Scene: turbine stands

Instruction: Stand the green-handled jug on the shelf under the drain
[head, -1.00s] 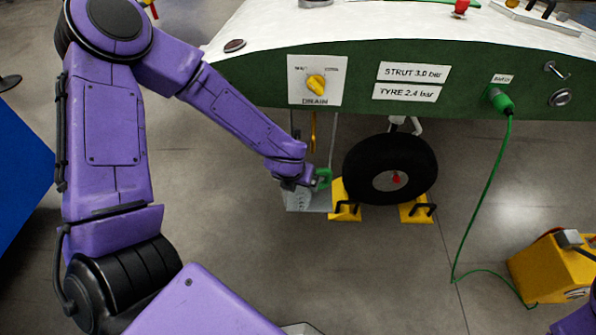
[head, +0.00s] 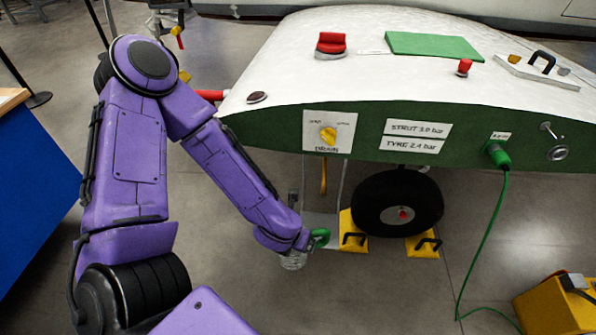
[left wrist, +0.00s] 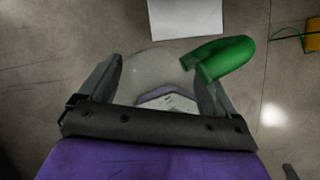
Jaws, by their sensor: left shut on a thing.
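My left gripper (head: 300,247) is shut on the clear jug (head: 293,263), whose green handle (head: 321,238) points right. In the left wrist view the see-through jug (left wrist: 150,72) sits between the fingers of my left gripper (left wrist: 155,85), with the green handle (left wrist: 225,56) at its right. The grey shelf (head: 318,220) hangs on rods below the drain panel (head: 329,132), under a yellow drain tube (head: 323,178). The jug is on the near side of the shelf and looks apart from it. The shelf's pale plate (left wrist: 186,18) shows ahead in the left wrist view. My right gripper is out of view.
Yellow chocks (head: 352,238) flank the black tyre (head: 398,204) just right of the shelf. The green wing edge (head: 270,130) overhangs the shelf. A green cable (head: 485,240) runs down to a yellow box (head: 555,305). Floor in front is clear.

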